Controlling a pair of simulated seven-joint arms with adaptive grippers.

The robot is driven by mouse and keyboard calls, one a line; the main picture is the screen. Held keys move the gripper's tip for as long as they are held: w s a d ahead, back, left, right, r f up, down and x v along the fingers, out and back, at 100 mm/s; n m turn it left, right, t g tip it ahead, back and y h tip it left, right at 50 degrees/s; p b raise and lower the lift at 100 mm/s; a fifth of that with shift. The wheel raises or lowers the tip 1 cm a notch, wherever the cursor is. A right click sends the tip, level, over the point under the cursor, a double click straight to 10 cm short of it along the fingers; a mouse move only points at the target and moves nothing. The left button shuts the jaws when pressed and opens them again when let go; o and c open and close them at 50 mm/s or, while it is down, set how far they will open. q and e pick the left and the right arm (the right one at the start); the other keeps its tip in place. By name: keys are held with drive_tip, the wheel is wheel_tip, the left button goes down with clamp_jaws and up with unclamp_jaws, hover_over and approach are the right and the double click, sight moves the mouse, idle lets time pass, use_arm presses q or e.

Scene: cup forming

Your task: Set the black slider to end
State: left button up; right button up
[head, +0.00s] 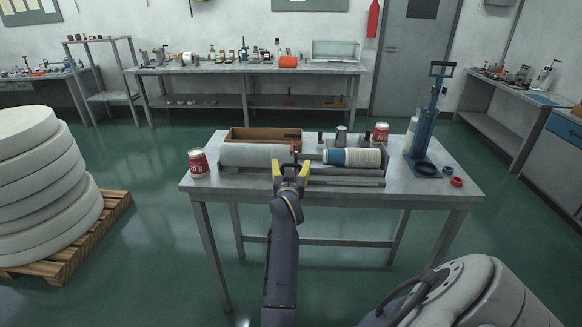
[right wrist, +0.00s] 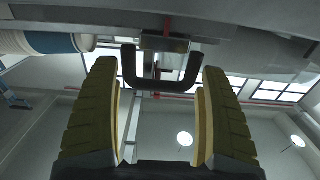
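A black U-shaped handle (right wrist: 162,85), which looks like the slider's grip, hangs below a metal block (right wrist: 165,43) in the right wrist view. My right gripper (head: 291,169) is at the front of the table device (head: 345,181), near the middle of its length. Its two yellow fingers are spread and empty, and they also show in the right wrist view (right wrist: 160,92). The handle lies between the fingertips in that picture, with gaps at both sides; I cannot tell any contact. In the head view the handle is too small or hidden to make out. My left gripper is not in view.
A white roll with a blue band (head: 352,157) lies on the device's right part, and a grey cylinder (head: 250,155) on its left. Red-and-white cans (head: 198,163) and a blue press (head: 424,130) stand on the table (head: 455,191). A wooden tray (head: 250,134) is behind.

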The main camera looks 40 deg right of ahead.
drive_tip(key=shift+r, duration=5)
